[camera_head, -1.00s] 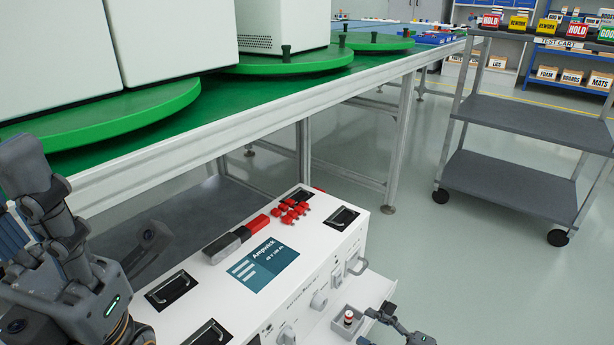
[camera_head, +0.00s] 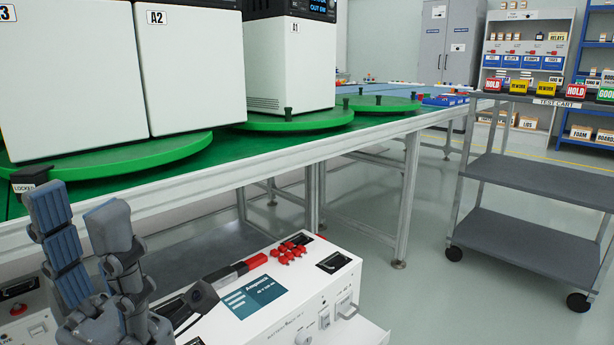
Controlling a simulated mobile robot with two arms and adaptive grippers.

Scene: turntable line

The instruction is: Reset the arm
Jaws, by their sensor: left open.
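My left gripper (camera_head: 82,232) is at the lower left of the head view, its two grey fingers with blue pads pointing up and spread apart. It is open and nothing is between the fingers. It is raised in front of the edge of the green-topped bench and to the left of the white Ampnick unit (camera_head: 300,320). My right gripper is not in this view.
The bench (camera_head: 370,139) carries green turntables (camera_head: 160,156) with white cabinets A2 (camera_head: 190,75) and A1 (camera_head: 290,65). A black "LOCKED" block (camera_head: 30,178) sits at its left edge. A grey test cart (camera_head: 530,185) stands at right, with open floor between.

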